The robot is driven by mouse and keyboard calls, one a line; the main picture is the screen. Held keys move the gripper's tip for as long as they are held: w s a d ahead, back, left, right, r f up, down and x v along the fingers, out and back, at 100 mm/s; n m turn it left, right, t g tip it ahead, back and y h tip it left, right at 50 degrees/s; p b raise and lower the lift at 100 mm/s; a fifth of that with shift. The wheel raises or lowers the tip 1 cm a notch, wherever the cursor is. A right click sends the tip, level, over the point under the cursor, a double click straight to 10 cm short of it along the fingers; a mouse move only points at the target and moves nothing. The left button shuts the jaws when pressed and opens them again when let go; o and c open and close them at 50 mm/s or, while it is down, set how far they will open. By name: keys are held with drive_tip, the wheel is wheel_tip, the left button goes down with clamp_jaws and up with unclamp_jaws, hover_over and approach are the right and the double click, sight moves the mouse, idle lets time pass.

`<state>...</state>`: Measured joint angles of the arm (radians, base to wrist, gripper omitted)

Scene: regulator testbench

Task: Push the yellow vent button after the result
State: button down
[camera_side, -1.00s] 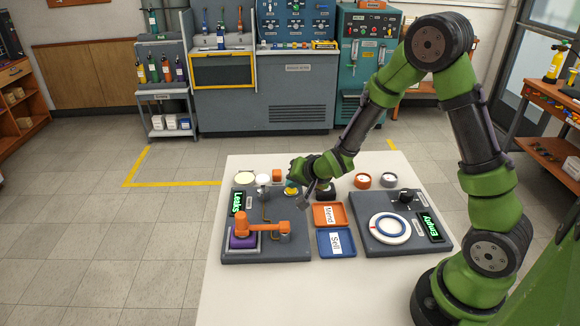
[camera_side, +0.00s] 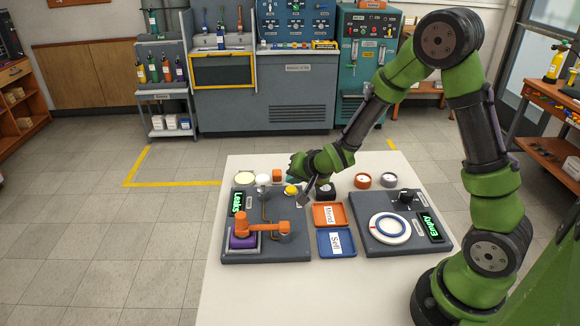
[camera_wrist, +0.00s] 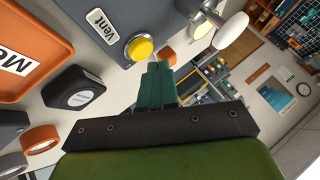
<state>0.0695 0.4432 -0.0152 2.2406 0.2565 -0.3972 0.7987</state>
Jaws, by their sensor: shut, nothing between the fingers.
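The yellow vent button (camera_side: 291,190) stands at the back right corner of the left grey test bench (camera_side: 285,250). In the wrist view the yellow button (camera_wrist: 140,48) sits in a metal collar beside a "Vent" label (camera_wrist: 103,27). My gripper (camera_wrist: 157,68) is shut and empty, its teal fingertips close to the button in the picture; I cannot tell the exact gap. In the side view my gripper (camera_side: 294,178) is just behind and above the button, apart from it. The left bench's green display (camera_side: 237,203) reads "Leaks".
A black round-topped item (camera_side: 325,192) stands near my gripper. The right bench display (camera_side: 430,226) reads "Empty".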

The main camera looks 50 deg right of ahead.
sight(294, 190)
drive_tip(key=shift+r, duration=0.15)
drive_tip(key=shift+r, duration=2.4)
drive_tip(key=s+f, duration=0.1)
drive_tip(key=s+a+n+g, duration=0.1)
drive_tip(key=shift+s+f+g, duration=0.3)
drive_tip(key=shift+f, duration=0.05)
drive_tip(key=s+a+r+n+y, duration=0.1)
drive_tip(key=s+a+r+n, duration=0.2)
drive_tip(key=s+r, duration=0.5)
drive_tip(key=s+a+r+n+y, duration=0.2)
drive_tip(key=s+a+r, duration=0.2)
drive_tip(key=s+r, duration=0.4)
drive_tip(key=s, duration=0.4)
drive_tip(key=shift+a+n, duration=0.15)
drive_tip(key=shift+n, duration=0.25)
